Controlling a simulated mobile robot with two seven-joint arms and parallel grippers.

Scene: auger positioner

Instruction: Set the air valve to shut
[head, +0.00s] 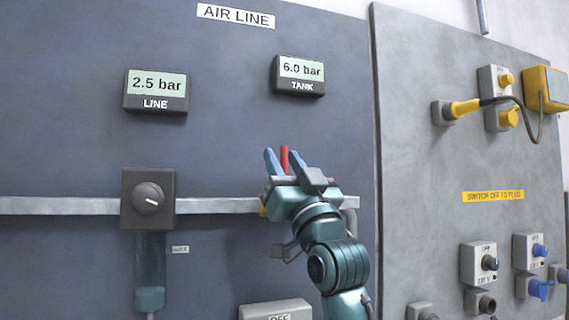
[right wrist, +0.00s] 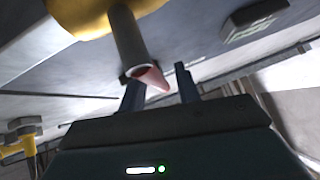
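The air valve has a red handle (head: 285,158) that shows between the fingers of my right gripper (head: 285,164) in the head view. There the handle points upward, across the line of the horizontal pipe. The right wrist view shows the red handle end (right wrist: 153,78) close to the left finger, with a gap to the other finger. My right gripper (right wrist: 160,88) is open around the handle there. The yellow valve body (right wrist: 88,14) shows at the top of that view. In the head view my gripper hides most of the valve. My left gripper is not in view.
A grey pipe (head: 90,206) crosses the panel through a regulator with a knob (head: 148,198). The LINE gauge (head: 157,92) reads 2.5 bar and the TANK gauge (head: 299,76) reads 6.0 bar. A grey panel (head: 415,160) with plugs and switches stands at the right.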

